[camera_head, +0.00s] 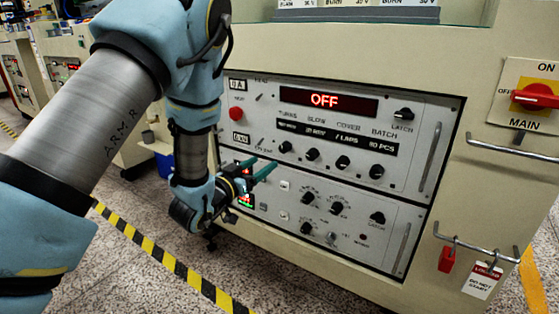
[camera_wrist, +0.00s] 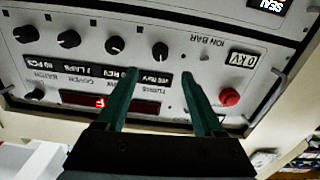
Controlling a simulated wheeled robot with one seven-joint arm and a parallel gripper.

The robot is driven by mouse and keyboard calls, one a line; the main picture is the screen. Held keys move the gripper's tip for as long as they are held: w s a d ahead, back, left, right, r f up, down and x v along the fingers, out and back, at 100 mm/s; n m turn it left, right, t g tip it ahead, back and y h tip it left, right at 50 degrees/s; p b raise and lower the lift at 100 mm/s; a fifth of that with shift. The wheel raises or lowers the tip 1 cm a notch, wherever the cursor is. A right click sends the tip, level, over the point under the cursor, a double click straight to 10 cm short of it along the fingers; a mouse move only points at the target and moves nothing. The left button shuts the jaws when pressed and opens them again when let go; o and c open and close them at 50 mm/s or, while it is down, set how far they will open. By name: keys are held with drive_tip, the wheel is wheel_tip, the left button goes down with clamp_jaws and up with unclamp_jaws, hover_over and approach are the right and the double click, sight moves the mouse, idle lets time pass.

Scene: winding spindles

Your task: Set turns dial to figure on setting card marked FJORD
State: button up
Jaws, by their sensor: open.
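The turns dial (camera_head: 284,147) is the leftmost black knob in the row on the upper panel in the head view. In the wrist view the panel appears upside down and the turns dial (camera_wrist: 160,50) shows just beyond the fingertips. My gripper (camera_head: 262,166) is open and empty, its two teal fingers pointing at the panel, left of and below the dial. In the wrist view my gripper (camera_wrist: 158,75) straddles the line to the dial, apart from it. Setting cards (camera_head: 298,3) are cut off at the top of the head view; no FJORD name is legible.
The display (camera_head: 328,101) reads OFF. Three similar knobs, slow (camera_head: 312,154), cover (camera_head: 343,162) and batch (camera_head: 376,171), sit right of the turns dial. A red button (camera_head: 236,113) and panel handles protrude. The red main switch (camera_head: 535,96) is at right. A lower panel has more knobs.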

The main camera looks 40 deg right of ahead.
sight(282, 149)
drive_tip(key=b+x, duration=0.1)
drive_tip(key=x, duration=0.9)
drive_tip(key=shift+c, duration=0.2)
clamp_jaws()
